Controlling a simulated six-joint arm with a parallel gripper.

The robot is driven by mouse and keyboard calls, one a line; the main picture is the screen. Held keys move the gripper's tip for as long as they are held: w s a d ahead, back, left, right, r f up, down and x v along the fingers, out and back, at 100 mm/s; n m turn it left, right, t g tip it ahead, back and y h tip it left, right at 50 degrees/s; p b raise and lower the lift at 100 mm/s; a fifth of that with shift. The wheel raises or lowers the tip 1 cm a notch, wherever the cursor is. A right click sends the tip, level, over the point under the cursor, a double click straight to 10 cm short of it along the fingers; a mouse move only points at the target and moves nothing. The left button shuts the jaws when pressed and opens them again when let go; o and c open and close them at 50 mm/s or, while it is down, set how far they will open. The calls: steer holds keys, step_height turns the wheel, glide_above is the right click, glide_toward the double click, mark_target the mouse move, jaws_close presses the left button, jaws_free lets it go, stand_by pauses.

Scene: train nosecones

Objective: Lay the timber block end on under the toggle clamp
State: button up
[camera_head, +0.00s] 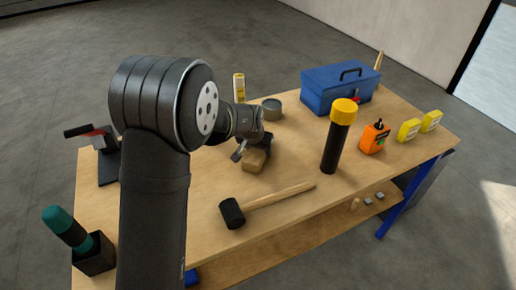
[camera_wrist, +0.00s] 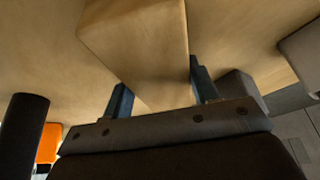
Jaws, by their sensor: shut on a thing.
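The timber block (camera_head: 254,161) is a small pale wooden block at the middle of the workbench. My gripper (camera_head: 242,152) is shut on it, with one finger on each side. In the wrist view the timber block (camera_wrist: 140,45) fills the upper middle between the blue-grey fingers of my gripper (camera_wrist: 160,98). I cannot tell whether the block touches the bench top. The toggle clamp (camera_head: 100,145), with a dark base and a red and black handle, stands at the bench's left end, partly hidden behind my arm.
A black-headed mallet (camera_head: 233,213) lies in front of the block. A yellow-capped black cylinder (camera_head: 335,140), an orange device (camera_head: 374,137) and a blue toolbox (camera_head: 335,92) stand to the right. A grey tin (camera_head: 272,109) is behind. A green-topped tool in a black holder (camera_head: 92,252) is front left.

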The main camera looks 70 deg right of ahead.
steer(key=o, duration=1.1)
steer(key=shift+o, duration=0.4)
steer(key=v, duration=1.2)
steer(key=shift+r, duration=0.2)
